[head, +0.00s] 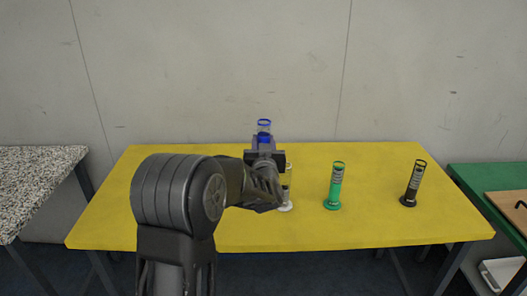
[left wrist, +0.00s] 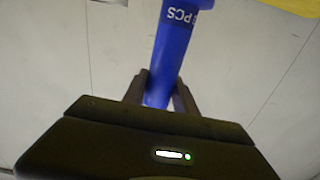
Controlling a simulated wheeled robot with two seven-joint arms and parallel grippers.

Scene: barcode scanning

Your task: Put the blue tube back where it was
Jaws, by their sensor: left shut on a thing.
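The blue tube (head: 264,127) shows its clear top above my left gripper (head: 264,152) in the head view. In the left wrist view the blue tube (left wrist: 178,50) stands between the two fingers of my left gripper (left wrist: 160,88), which is shut on it. White lettering reading "PCS" shows on its side. My left arm hides part of the tube in the head view. My right gripper is in neither view.
On the yellow table (head: 390,228) stand a white-based tube (head: 286,205), partly behind my arm, a green tube (head: 334,188) and a black tube (head: 412,185). A speckled table (head: 35,180) is at left, a green table (head: 480,178) at right.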

